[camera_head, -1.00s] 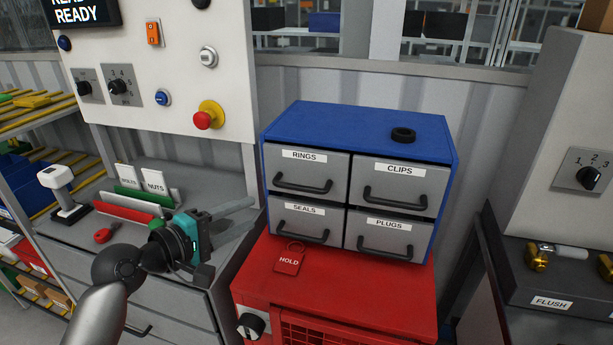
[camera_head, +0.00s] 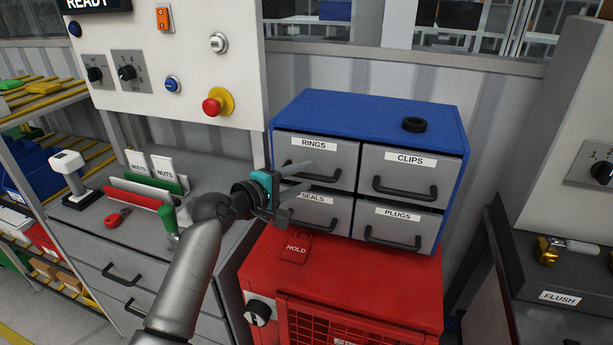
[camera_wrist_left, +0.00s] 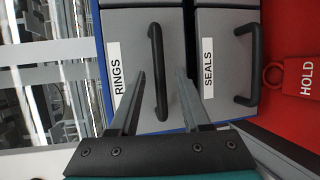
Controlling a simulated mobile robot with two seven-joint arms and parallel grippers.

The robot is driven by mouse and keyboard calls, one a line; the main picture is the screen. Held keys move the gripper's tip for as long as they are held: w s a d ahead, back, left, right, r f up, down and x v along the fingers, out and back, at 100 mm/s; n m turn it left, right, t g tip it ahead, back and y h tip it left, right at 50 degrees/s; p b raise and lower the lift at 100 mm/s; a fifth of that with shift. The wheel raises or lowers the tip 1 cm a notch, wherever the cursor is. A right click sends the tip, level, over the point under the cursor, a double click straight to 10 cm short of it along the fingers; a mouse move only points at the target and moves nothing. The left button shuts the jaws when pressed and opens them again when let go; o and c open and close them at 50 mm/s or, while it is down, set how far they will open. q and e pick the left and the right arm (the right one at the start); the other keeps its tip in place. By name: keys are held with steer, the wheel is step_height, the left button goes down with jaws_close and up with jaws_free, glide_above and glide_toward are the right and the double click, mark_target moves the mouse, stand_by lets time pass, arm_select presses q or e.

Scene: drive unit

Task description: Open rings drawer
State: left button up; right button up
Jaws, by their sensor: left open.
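The rings drawer (camera_head: 345,160) is the top-left grey drawer of a blue cabinet (camera_head: 370,112), and it is shut. Its black bar handle (camera_wrist_left: 155,50) runs upright in the left wrist view, beside the RINGS label (camera_wrist_left: 116,75). My left gripper (camera_head: 309,178) is open in front of this drawer, overlapping the lower part of its front in the head view. In the left wrist view the handle lies between the two fingers (camera_wrist_left: 161,80), with a gap on both sides. Whether the tips reach past the bar is hard to tell. My right gripper is not in view.
The seals drawer (camera_head: 338,212) is below, with clips (camera_head: 410,170) and plugs (camera_head: 395,222) to the right, all shut. A black ring (camera_head: 414,124) lies on the cabinet top. A red HOLD tag (camera_head: 295,248) is on the red unit (camera_head: 400,285) beneath. A bench with a green-handled tool (camera_head: 168,218) is left.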

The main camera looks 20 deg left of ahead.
arm_select(q)
steer(key=shift+x, duration=0.9)
steer(key=shift+c, duration=0.4)
jaws_close()
stand_by(0.5)
